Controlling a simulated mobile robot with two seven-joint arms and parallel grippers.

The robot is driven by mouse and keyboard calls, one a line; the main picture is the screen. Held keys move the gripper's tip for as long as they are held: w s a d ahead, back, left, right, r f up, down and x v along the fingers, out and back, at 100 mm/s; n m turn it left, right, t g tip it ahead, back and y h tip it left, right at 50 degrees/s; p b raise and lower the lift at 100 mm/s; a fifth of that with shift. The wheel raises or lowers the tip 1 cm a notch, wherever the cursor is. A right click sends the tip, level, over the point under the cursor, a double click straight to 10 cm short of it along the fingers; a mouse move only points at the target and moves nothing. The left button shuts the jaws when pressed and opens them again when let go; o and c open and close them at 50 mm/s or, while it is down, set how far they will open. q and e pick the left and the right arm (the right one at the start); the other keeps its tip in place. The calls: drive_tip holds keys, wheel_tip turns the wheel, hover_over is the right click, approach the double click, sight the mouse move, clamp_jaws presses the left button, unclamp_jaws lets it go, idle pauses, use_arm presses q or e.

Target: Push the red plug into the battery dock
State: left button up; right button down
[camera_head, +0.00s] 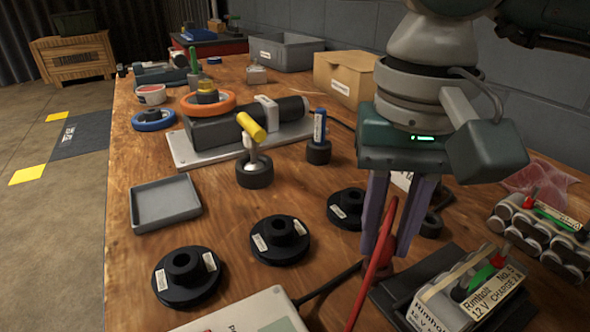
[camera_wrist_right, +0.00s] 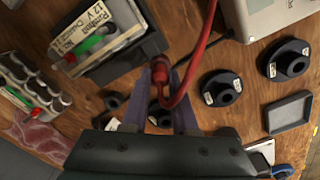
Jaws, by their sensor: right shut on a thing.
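My right gripper (camera_head: 388,250) points down left of the battery dock, its two purple fingers close together. In the right wrist view, the red plug (camera_wrist_right: 158,68) sits between the fingertips (camera_wrist_right: 160,78), with its red cable (camera_wrist_right: 200,72) looping off to the right. In the head view the red cable (camera_head: 376,268) runs in front of the fingers; the plug itself cannot be made out. The battery dock, a black cradle (camera_head: 392,294) holding a labelled battery (camera_head: 470,293), is at lower right; it also shows in the wrist view (camera_wrist_right: 115,68). The plug appears beside the dock's edge; contact is unclear.
A charger box (camera_head: 245,312) stands at the front edge. Several black flanged discs (camera_head: 280,240) and a grey tray (camera_head: 165,203) lie to the left. A second battery pack (camera_head: 545,235) and pink cloth (camera_head: 540,175) are at right. A yellow-topped joystick-like part (camera_head: 254,172) stands mid-table.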

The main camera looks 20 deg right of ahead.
sight(387, 233)
drive_tip(key=shift+f+b, duration=0.3)
drive_tip(key=shift+f, duration=0.05)
drive_tip(key=c, duration=0.6)
unclamp_jaws()
wheel_tip(387, 233, up, 9)
drive_tip(key=shift+p, duration=0.95)
drive_tip(key=shift+r, duration=0.5)
